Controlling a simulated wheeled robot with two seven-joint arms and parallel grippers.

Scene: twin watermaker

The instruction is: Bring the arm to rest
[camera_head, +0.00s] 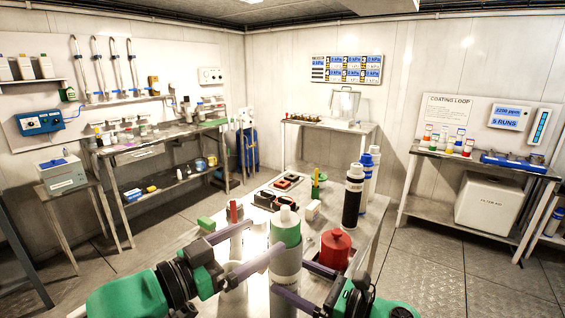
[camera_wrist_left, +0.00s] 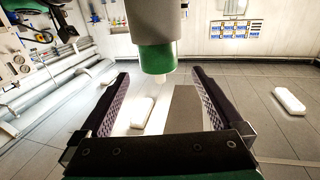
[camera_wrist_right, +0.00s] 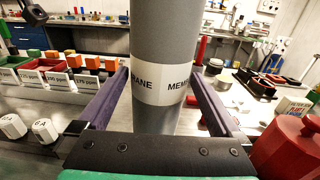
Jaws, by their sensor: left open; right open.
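A grey cylinder with a green top and white cap (camera_head: 286,228) stands upright on the metal table (camera_head: 345,235). In the right wrist view the cylinder (camera_wrist_right: 165,55) bears a white label reading "MEMBRANE" in part. My right gripper (camera_head: 288,277) is open, low by the cylinder, its fingers on either side in the wrist view; contact cannot be told. My left gripper (camera_head: 264,238) is open and higher, near the green top. In the left wrist view a grey body with a green end (camera_wrist_left: 157,58) shows beyond the open, empty-looking fingers.
A red lidded pot (camera_head: 335,250) stands close to the right gripper. Red and black trays (camera_head: 287,182) lie at the table's far end. Workbenches line the walls; the floor (camera_head: 430,265) on the right is clear.

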